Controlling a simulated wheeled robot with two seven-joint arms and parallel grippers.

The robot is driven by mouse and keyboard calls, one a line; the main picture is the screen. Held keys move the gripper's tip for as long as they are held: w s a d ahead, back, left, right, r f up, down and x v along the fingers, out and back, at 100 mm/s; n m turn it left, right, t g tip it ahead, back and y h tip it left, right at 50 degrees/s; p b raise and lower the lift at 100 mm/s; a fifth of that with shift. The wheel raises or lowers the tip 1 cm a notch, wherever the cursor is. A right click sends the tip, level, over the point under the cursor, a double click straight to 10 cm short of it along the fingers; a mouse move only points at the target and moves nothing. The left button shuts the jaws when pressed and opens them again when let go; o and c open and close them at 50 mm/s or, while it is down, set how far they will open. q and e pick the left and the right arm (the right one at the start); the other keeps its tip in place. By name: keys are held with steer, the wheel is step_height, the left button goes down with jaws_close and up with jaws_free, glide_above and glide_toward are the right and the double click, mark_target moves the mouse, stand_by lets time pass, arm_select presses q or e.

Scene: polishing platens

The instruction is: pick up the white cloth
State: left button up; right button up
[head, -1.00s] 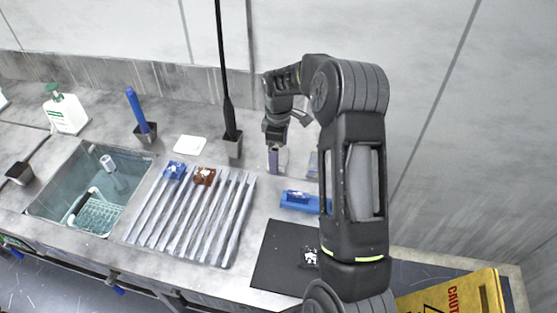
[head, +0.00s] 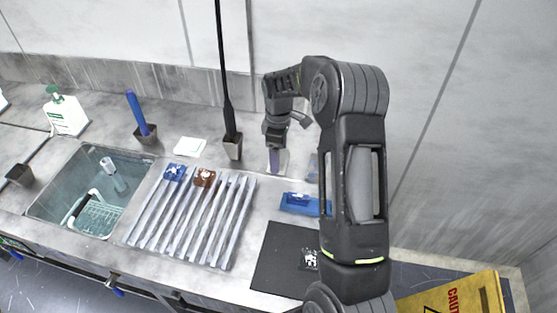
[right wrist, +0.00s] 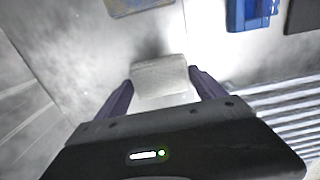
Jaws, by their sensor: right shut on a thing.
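The white cloth (right wrist: 160,76) is a pale folded pad between the two purple fingers of my right gripper (right wrist: 161,84) in the right wrist view. The fingers are shut on it from both sides. In the head view my right gripper (head: 275,158) is low over the back of the counter, and a pale bit of the cloth (head: 284,160) shows beside its fingers. I cannot tell whether the cloth still touches the counter. My left gripper is not in view.
A white square pad (head: 190,146) and a black rod in a holder (head: 233,147) stand left of the gripper. A ribbed rack (head: 222,235), a blue tray (head: 299,204) and a black mat (head: 272,270) lie in front. A sink (head: 70,170) is at left.

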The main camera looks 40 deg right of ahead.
steer(key=c, duration=0.3)
steer(key=shift+c, duration=0.2)
step_height(320, 180, up, 6)
steer(key=p, duration=0.2)
steer(key=shift+f+p, duration=0.1)
steer(key=shift+p, duration=0.2)
step_height(320, 180, up, 4)
steer(key=shift+r, duration=0.1)
